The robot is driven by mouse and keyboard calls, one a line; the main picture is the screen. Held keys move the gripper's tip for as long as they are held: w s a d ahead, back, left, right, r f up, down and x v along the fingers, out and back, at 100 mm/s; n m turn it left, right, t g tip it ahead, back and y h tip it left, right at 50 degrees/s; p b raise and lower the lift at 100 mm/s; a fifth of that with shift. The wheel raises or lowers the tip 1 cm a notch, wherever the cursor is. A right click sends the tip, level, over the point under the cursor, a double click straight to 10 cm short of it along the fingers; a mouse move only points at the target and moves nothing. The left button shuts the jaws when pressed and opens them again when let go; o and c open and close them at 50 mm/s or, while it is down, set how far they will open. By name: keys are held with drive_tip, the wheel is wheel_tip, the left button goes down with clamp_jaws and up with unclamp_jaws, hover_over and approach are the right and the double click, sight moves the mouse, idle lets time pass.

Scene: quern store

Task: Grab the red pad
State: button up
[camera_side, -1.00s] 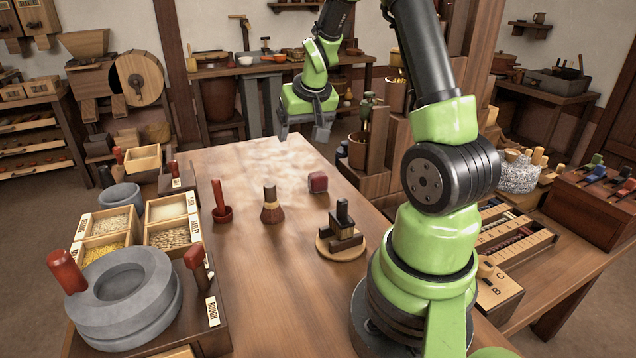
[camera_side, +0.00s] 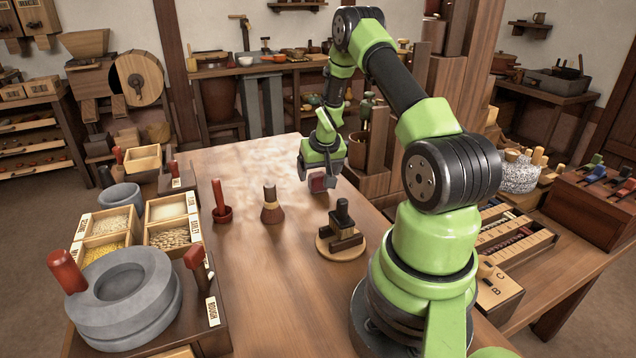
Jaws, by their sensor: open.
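The red pad (camera_side: 317,183) is a small dark red block on the wooden table, right of the brush. My gripper (camera_side: 318,173) is low over the table, right at the pad, with its fingers pointing down beside it. The jaws are open. The pad's upper part is partly hidden by the gripper, and I cannot tell whether the fingers touch it.
A brush (camera_side: 272,207) and a red-handled pestle in a cup (camera_side: 221,203) stand to the left. A dark wooden stand on a round base (camera_side: 341,232) is nearer the camera. A grey quern stone (camera_side: 125,300) sits at the left front. The table (camera_side: 262,290) is clear in its front middle.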

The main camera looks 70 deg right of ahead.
drive_tip(key=shift+x, duration=1.05)
drive_tip(key=c, duration=1)
